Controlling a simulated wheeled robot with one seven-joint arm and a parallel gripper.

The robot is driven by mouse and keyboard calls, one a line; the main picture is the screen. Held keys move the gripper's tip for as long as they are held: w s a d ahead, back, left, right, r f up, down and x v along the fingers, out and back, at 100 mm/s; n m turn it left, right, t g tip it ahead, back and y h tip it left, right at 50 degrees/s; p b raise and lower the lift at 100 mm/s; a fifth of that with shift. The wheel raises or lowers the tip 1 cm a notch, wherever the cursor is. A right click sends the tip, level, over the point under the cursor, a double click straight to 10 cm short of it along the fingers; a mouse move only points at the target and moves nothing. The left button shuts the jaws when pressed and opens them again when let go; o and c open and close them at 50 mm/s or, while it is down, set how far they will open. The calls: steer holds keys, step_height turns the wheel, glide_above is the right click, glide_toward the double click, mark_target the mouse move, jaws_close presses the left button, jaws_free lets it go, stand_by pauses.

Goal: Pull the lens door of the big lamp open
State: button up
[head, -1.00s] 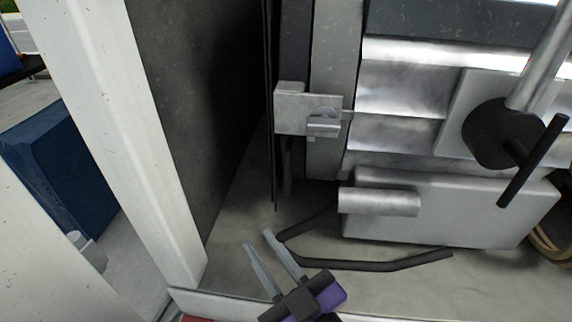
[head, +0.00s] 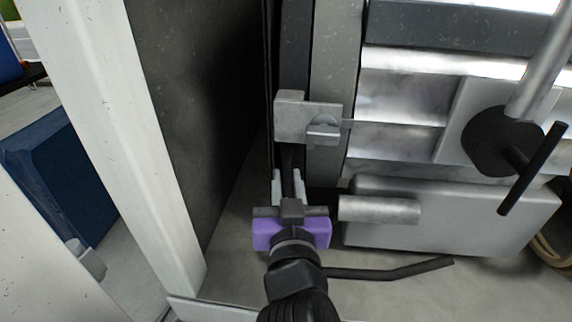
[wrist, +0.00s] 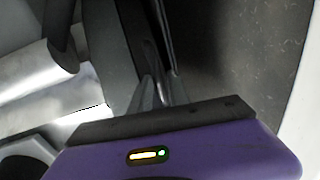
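The big lamp (head: 395,100) is a silver ribbed housing with a dark grey front frame on the right in the head view. The lens door is hard to tell apart; a thin dark upright panel (head: 268,90) stands along the lamp's front. A silver latch block (head: 305,115) is on the frame. My gripper (head: 287,178) is below this block, fingers pointing up and apart. A dark upright strip shows between them; I cannot tell whether they touch it. The wrist view shows the finger tips (wrist: 158,95) beside the dark frame edges.
A silver box with a cylinder (head: 380,208) is close to the right of my gripper. A white post (head: 130,130) and dark wall (head: 190,80) stand to the left. A dark bent bar (head: 400,270) lies low on the right. A blue box (head: 60,180) is farther left.

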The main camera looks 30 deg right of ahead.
steer(key=shift+p+x, duration=0.35)
steer(key=shift+x, duration=1.5)
jaws_close()
